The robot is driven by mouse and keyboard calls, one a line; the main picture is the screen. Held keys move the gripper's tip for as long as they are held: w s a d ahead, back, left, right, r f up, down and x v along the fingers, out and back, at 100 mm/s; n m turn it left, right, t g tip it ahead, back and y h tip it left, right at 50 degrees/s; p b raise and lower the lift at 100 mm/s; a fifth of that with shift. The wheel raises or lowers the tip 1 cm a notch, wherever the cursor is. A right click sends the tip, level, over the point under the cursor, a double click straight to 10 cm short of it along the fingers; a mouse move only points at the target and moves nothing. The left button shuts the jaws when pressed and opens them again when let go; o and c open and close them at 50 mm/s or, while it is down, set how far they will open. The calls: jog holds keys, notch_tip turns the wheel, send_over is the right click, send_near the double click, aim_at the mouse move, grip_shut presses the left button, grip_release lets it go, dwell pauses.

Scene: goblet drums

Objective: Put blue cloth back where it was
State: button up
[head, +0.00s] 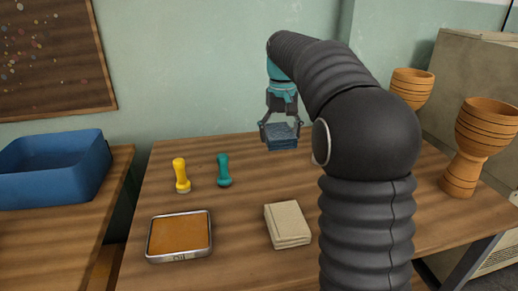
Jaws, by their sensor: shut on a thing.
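The blue cloth (282,142) is a small folded dark-blue block at the back of the wooden table. My gripper (281,131) points down from above and is shut on the cloth, with a finger at each side. I cannot tell whether the cloth's underside touches the table or hangs just above it.
On the table (250,199) are a yellow handled tool (181,175), a teal one (223,170), a beige folded cloth (288,224) and a metal-rimmed tray (150,240). A blue bin (50,172) stands left. Goblet drums (480,140) stand right. The table's middle is clear.

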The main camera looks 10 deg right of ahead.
send_over(260, 158)
notch_tip(260, 158, down, 5)
jog(key=shift+s+f+p, duration=0.1)
jog(key=shift+p, duration=0.25)
jog(key=shift+f, duration=1.95)
jog(key=shift+b, duration=0.3)
jog(key=o, duration=1.1)
jog(key=shift+f, duration=0.15)
